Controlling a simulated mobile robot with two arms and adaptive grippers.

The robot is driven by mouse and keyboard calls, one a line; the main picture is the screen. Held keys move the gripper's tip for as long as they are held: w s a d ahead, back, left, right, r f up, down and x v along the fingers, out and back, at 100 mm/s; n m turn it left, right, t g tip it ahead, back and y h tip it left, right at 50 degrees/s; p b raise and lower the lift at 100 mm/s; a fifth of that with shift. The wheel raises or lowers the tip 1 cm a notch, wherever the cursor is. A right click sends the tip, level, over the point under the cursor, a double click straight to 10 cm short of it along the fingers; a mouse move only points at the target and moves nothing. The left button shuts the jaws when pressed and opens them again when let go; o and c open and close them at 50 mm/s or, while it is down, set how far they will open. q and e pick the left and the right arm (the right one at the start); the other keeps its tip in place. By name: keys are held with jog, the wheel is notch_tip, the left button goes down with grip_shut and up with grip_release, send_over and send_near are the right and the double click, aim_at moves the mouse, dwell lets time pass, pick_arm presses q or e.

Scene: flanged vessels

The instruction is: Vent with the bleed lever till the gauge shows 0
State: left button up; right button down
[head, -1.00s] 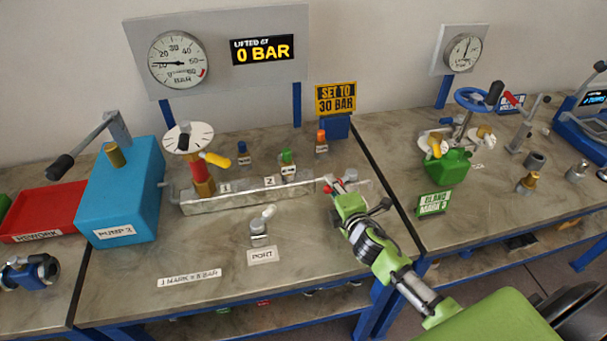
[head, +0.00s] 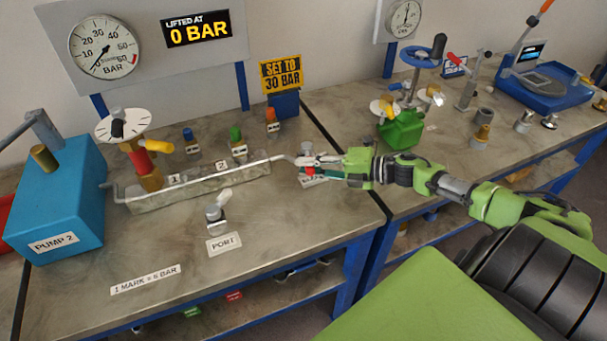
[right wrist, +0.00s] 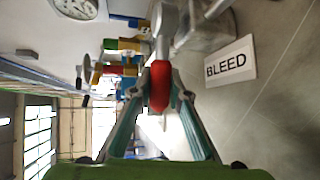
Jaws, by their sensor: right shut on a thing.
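The bleed lever's red grip (right wrist: 159,87) is between the fingers of my right gripper (right wrist: 160,80), which is shut on it. In the head view my right gripper (head: 312,162) is at the right end of the pipe block and largely covers the lever. A white "BLEED" label (right wrist: 231,62) lies beside it in the wrist view. The large round gauge (head: 104,47) is at the upper left; its needle points to the lower left, at or very near 0. My left gripper is out of view.
The block (head: 200,188) joins the blue pump (head: 55,200) to the bleed end. A yellow-handled valve (head: 158,147) and a port fitting (head: 216,215) stand nearby. Signs read "LIFTED AT 0 BAR" (head: 198,30) and "SET TO 30 BAR" (head: 281,72). The front tabletop is mostly clear.

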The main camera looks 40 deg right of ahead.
jog(key=shift+s+d+n+g+y+b, duration=0.15)
jog(key=shift+d+n+g+y+b, duration=0.15)
jog(key=shift+n+y+b, duration=0.15)
jog(key=c, duration=1.9)
grip_release()
jog(key=shift+a, duration=0.1)
jog(key=v, duration=1.2)
